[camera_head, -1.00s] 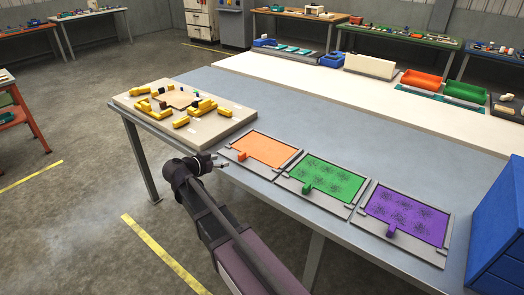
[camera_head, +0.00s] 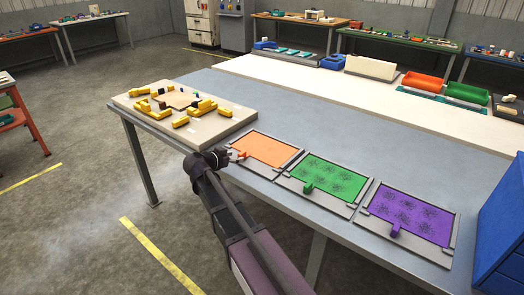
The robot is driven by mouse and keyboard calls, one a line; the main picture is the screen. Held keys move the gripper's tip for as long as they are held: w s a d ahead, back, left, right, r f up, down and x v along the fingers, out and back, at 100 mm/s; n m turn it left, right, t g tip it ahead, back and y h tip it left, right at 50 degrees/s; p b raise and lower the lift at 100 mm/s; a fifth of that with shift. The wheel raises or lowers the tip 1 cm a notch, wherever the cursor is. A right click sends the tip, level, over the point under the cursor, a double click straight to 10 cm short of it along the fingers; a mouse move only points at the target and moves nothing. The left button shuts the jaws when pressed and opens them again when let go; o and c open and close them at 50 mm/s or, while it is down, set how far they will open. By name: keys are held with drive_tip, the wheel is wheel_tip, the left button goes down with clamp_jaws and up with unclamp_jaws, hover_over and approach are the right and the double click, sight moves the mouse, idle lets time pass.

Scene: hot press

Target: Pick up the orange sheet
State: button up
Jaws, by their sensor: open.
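The orange sheet (camera_head: 268,149) lies flat in a grey tray (camera_head: 294,160) near the front edge of the table. It has an orange tab on its front left side. My gripper (camera_head: 236,155) is at the tab, with its fingertips close around or beside it; the view is too small to tell whether they touch. The gripper is open. The arm reaches in from the front of the table.
A green sheet (camera_head: 328,179) and a purple sheet (camera_head: 412,213) lie in similar trays to the right. A board with yellow clamps (camera_head: 180,121) is to the left. A blue cabinet (camera_head: 503,230) stands at the right end. The grey table (camera_head: 320,125) behind the trays is clear.

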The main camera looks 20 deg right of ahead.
sight(239, 156)
drive_tip(key=shift+w+a+f+b+x, duration=0.15)
drive_tip(key=shift+b+x, duration=0.35)
drive_tip(key=shift+x, duration=0.5)
drive_tip(key=shift+w+a+f+b+x, duration=0.1)
drive_tip(key=shift+b+x, duration=0.35)
drive_tip(key=shift+x, duration=0.55)
drive_tip(key=shift+w+d+f, duration=0.1)
drive_tip(key=shift+w+d, duration=0.15)
drive_tip(key=shift+d, duration=0.25)
clamp_jaws()
